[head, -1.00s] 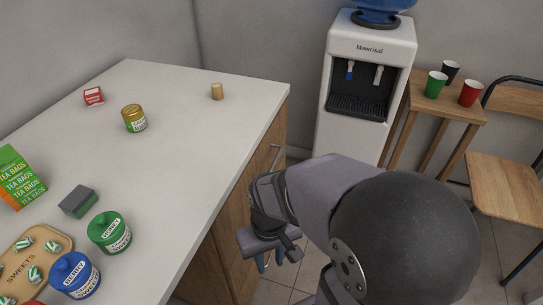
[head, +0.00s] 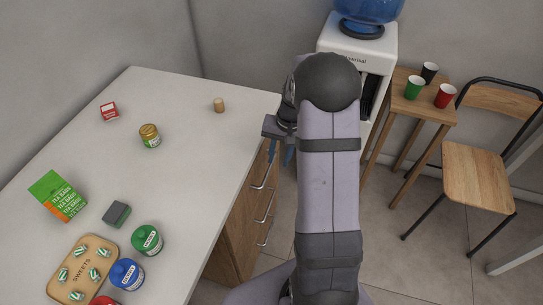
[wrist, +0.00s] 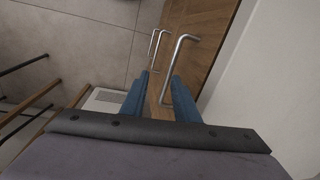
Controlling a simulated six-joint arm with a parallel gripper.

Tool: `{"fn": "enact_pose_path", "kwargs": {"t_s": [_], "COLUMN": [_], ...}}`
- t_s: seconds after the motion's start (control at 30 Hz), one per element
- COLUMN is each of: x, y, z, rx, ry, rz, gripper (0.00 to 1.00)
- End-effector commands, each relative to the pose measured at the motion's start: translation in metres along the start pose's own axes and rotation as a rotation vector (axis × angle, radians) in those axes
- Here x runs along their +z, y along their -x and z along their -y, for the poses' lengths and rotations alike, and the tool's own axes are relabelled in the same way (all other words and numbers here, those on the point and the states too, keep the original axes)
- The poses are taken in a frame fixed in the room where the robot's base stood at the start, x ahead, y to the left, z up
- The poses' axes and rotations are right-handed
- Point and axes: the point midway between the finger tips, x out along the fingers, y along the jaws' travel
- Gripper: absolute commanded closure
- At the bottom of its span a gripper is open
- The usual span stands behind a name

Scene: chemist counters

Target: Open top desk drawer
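The wooden desk (head: 232,229) has a white top and drawers on its right side with metal bar handles. In the wrist view the nearest handle (wrist: 178,62), which looks like the top drawer's, stands just beyond my gripper (wrist: 160,82). The blue fingers are apart with a gap between them, and the handle's near end reaches toward that gap. I cannot tell whether they touch it. In the head view my gripper (head: 281,152) is beside the desk's edge near the top handle (head: 267,165), partly hidden by my arm. The drawers look shut.
A water dispenser (head: 345,54) stands behind my arm. A small wooden table (head: 408,103) with several cups and a chair (head: 478,178) are at the right. Jars, boxes and a sweets board (head: 108,250) lie on the desk top.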

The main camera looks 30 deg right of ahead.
Motion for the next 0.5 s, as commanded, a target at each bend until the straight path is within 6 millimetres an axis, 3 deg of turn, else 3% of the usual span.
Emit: {"fn": "enact_pose_path", "kwargs": {"t_s": [0.1,0.5], "x": [-0.025,-0.018], "y": [0.017,0.007], "z": [0.016,0.017], "rx": [-0.045,-0.048], "ry": [-0.061,-0.121], "rz": [-0.050,-0.028], "gripper": [0.72,0.72]}}
